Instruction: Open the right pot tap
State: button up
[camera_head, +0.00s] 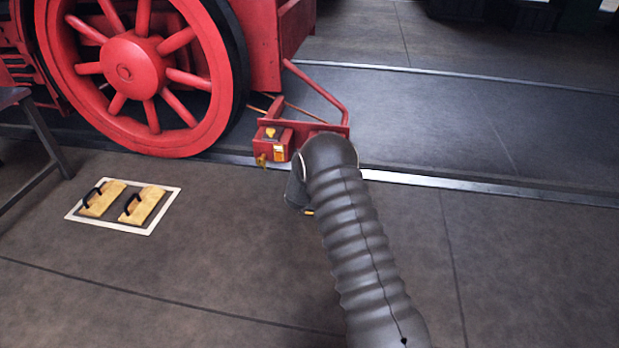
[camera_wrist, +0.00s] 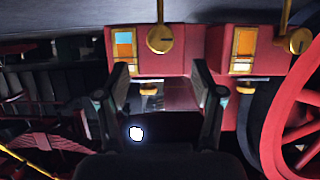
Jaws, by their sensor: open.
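Two red pots with brass fittings sit side by side. In the wrist view, which looks turned over, one red pot (camera_wrist: 180,62) is ahead of my gripper and the other red pot (camera_wrist: 215,50) is to its right. The nearer pot has a round brass tap (camera_wrist: 160,39) with a stem and a smaller brass knob (camera_wrist: 150,90). My gripper (camera_wrist: 161,70) is open, its fingers apart on either side of the nearer pot's front; contact cannot be told. In the head view one pot (camera_head: 275,143) shows; my arm hides the other.
A red spoked wheel (camera_head: 125,62) stands left of the pots, and a red bent bar (camera_head: 325,85) is above them. A steel rail (camera_head: 480,186) runs behind. The floor at front right is clear.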

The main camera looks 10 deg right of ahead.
jog(key=shift+v, duration=0.95)
jog(key=s+a+f+n+g+y, duration=0.1)
jog(key=s+a+f+g+y, duration=0.25)
jog(key=s+f, duration=0.45)
jog(key=s+a+r+g+y, duration=0.1)
jog(key=s+a+r+g, duration=0.25)
jog(key=s, duration=0.25)
jog(key=s+d+r+p, duration=0.3)
jog(key=s+r, duration=1)
jog(key=r, duration=0.2)
jog(key=s+d+r+n+p, duration=0.1)
jog(key=s+d+r+p, duration=0.2)
jog(key=s+r, duration=1.1)
jog(key=s+d+r+n+p, duration=0.1)
jog(key=s+d+r+p, duration=0.2)
jog(key=s+r, duration=1.1)
notch_tip(320, 180, up, 3)
jog(key=shift+s+d+r, duration=0.15)
jog(key=shift+s+d, duration=0.05)
jog(key=shift+d, duration=0.4)
